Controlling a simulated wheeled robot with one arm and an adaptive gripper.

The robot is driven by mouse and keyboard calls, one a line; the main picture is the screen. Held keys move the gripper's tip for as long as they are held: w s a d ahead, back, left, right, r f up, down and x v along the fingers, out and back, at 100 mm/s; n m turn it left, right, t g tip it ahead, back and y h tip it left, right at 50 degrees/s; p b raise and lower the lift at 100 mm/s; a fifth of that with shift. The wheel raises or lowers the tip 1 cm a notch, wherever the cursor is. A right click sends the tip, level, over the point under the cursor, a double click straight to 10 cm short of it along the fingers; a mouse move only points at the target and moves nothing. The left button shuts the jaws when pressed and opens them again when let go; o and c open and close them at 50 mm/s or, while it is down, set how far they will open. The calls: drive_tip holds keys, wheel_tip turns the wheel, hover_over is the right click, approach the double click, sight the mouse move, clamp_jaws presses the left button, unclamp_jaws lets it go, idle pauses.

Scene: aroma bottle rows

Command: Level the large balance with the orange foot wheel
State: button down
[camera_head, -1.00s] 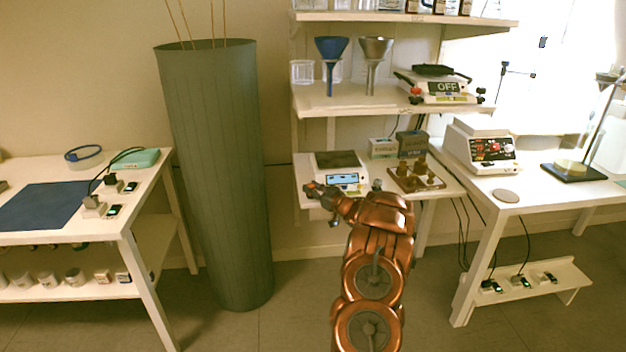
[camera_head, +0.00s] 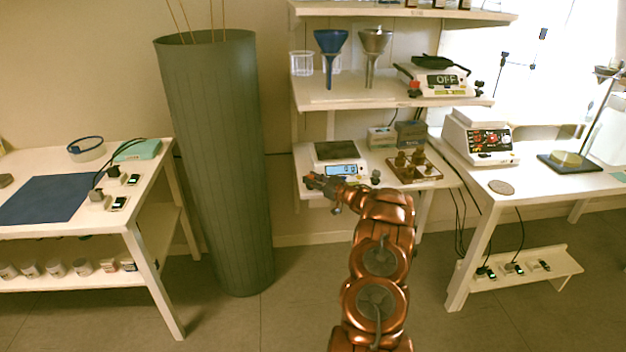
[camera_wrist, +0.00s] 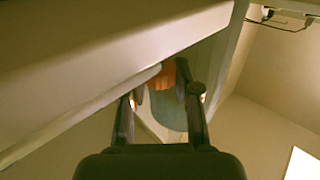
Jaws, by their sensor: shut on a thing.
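The balance (camera_head: 338,152) with a dark square pan and a lit blue display (camera_head: 342,170) stands on the low shelf board in the head view. My gripper (camera_head: 312,181) is at its front left corner, just below the display. In the wrist view an orange wheel (camera_wrist: 166,75) sits between the fingertips of my gripper (camera_wrist: 160,86), which is closed on it. The wheel is partly hidden by the fingers and by a pale edge above it.
A weight set (camera_head: 413,168) is right of the lower balance. A tall grey-green cylinder (camera_head: 215,165) stands left. Another device (camera_head: 480,138) is on the right table.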

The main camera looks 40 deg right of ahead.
drive_tip(key=shift+r, duration=0.1)
drive_tip(key=c, duration=0.8)
unclamp_jaws()
drive_tip(key=shift+a+f+m+h+b, duration=0.1)
drive_tip(key=shift+f+m+h+b, duration=0.15)
drive_tip(key=shift+m+h+b, duration=0.95)
drive_tip(key=h+b, duration=0.2)
drive_tip(key=b, duration=0.3)
drive_tip(key=m+h+b, duration=0.1)
drive_tip(key=b, duration=0.4)
drive_tip(key=shift+a+m+h, duration=0.15)
drive_tip(key=shift+m+h, duration=0.15)
drive_tip(key=shift+h, duration=0.1)
drive_tip(key=shift+f+m+h+b, duration=0.1)
drive_tip(key=shift+m+h+b, duration=0.2)
drive_tip(key=shift+b, duration=0.65)
drive_tip(key=m+g+h+b, duration=0.1)
drive_tip(key=h+b, duration=0.1)
drive_tip(key=b, duration=0.3)
drive_tip(key=shift+a, duration=0.1)
drive_tip(key=m+h+b, duration=0.1)
drive_tip(key=b, duration=0.2)
drive_tip(key=shift+g+h, duration=0.3)
drive_tip(key=shift+g, duration=0.1)
drive_tip(key=shift+w+m+g+h+b, duration=0.1)
drive_tip(key=shift+m+g+h+b, duration=0.3)
drive_tip(key=shift+b, duration=0.7)
